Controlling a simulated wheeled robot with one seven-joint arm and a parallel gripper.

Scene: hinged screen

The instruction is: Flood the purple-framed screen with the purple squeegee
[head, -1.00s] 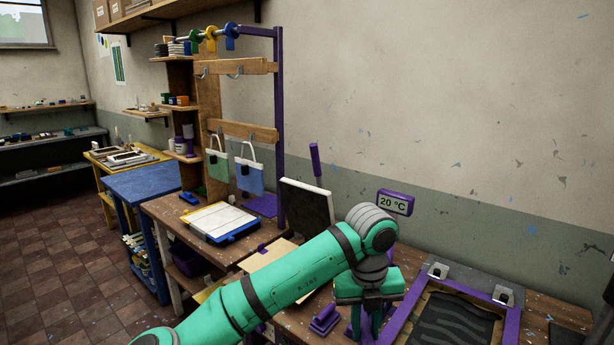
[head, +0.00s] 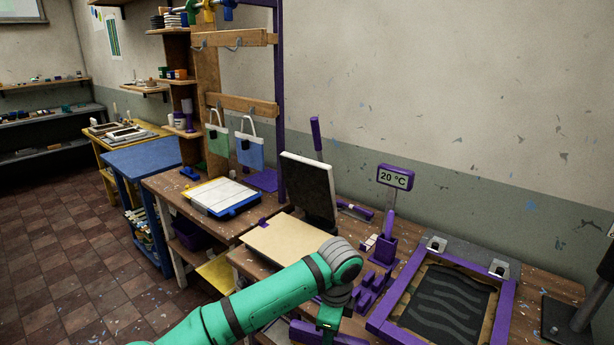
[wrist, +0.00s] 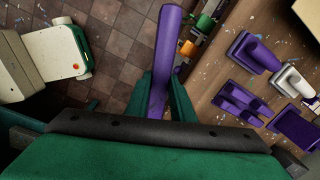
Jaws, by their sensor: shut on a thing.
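My gripper (head: 330,318) is low in the head view, left of the purple-framed screen. In the wrist view its green fingers (wrist: 162,95) are shut on a purple bar-shaped tool (wrist: 168,35), which looks like the purple squeegee. A purple piece of it (head: 305,331) shows below my gripper in the head view. The purple-framed screen (head: 388,312) lies flat on the bench at the right. Its mesh has dark wavy bands, and its far edge is at two metal hinge clamps (head: 437,243). The tool is apart from the screen. Its lower end is hidden.
Purple holders and tools (head: 368,282) stand between my arm and the screen; they also show in the wrist view (wrist: 240,100). A tan board (head: 285,240), an upright dark panel (head: 308,190) and a 20 °C display (head: 395,177) are behind. Tiled floor lies left of the bench.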

